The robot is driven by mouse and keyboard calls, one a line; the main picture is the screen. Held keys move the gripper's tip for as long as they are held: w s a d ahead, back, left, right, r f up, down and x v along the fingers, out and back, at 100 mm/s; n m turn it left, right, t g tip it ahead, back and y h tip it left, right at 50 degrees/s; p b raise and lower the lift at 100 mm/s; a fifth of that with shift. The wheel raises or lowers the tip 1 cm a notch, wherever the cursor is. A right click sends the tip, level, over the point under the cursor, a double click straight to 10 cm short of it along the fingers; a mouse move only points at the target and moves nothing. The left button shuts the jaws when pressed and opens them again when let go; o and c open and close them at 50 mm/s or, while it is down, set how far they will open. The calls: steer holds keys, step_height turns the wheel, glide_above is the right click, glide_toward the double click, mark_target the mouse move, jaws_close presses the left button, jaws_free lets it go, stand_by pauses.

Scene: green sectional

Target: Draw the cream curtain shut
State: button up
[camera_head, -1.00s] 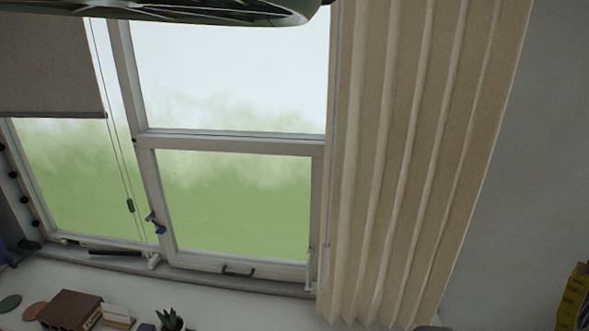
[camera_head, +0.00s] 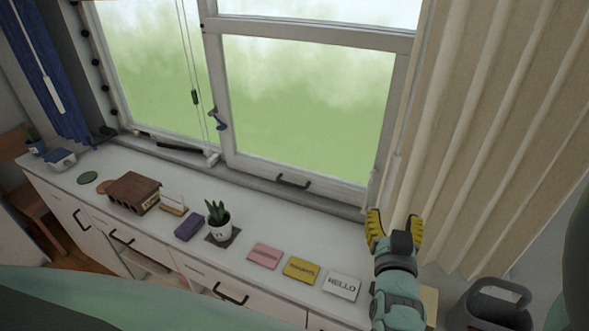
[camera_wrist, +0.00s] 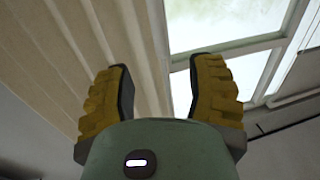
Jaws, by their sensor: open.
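The cream curtain (camera_head: 480,110) hangs in pleated folds at the right side of the window (camera_head: 300,110), gathered there and leaving most of the glass bare. My gripper (camera_head: 393,218) has yellow fingers, spread apart, and is near the curtain's lower left edge. In the wrist view my gripper (camera_wrist: 160,85) is open and nothing shows held between its fingers. The curtain (camera_wrist: 80,45) fills the left and middle of that view, and its edge by the window falls between the two fingertips. I cannot tell whether a finger touches the cloth.
A white cabinet top (camera_head: 130,220) runs below the window, with a plant pot (camera_head: 218,225), a brown box (camera_head: 134,192) and several cards such as the HELLO card (camera_head: 342,286). A dark grey container (camera_head: 490,305) stands at lower right. A blue curtain (camera_head: 50,75) hangs at far left.

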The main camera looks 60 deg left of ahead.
mark_target(392, 177)
steer(key=shift+r+p+x, duration=0.15)
steer(key=shift+p+x, duration=1.55)
steer(key=shift+x, duration=0.8)
steer(key=shift+r+p+x, duration=0.1)
steer(key=shift+p+x, duration=1.55)
steer(key=shift+x, duration=0.85)
steer(key=shift+p+x, duration=0.7)
steer(key=shift+x, duration=1.8)
steer(key=shift+o, duration=0.3)
steer(key=shift+f, duration=0.2)
steer(key=shift+w+d, duration=0.1)
jaws_close()
